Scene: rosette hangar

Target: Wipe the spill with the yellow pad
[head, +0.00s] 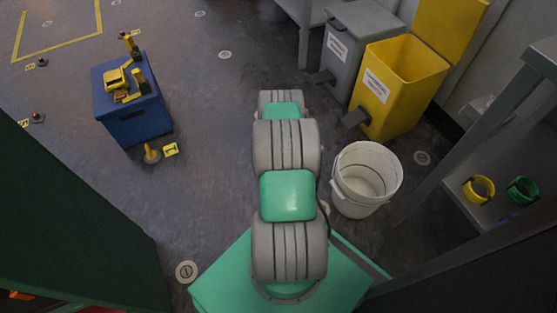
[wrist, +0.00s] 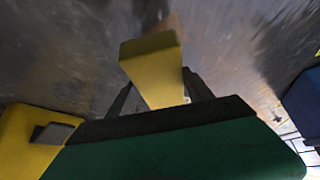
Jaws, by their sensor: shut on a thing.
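The yellow pad (wrist: 155,75) is between the two dark fingers of my gripper (wrist: 158,92) in the wrist view, and the gripper is shut on it. The pad points away from the gripper, over the dark grey floor. A faint brownish patch (wrist: 172,22) shows on the floor just beyond the pad; it is blurred, and I cannot tell if it is the spill or if the pad touches it. In the head view my own arm hides the gripper and the pad, and no spill can be made out there.
A yellow pedal bin (head: 400,95) with its lid up and a grey bin (head: 355,50) stand at the upper right. A white bucket (head: 362,197) is right of my arm. A blue box (head: 135,118) with yellow items on top stands left. The floor between is open.

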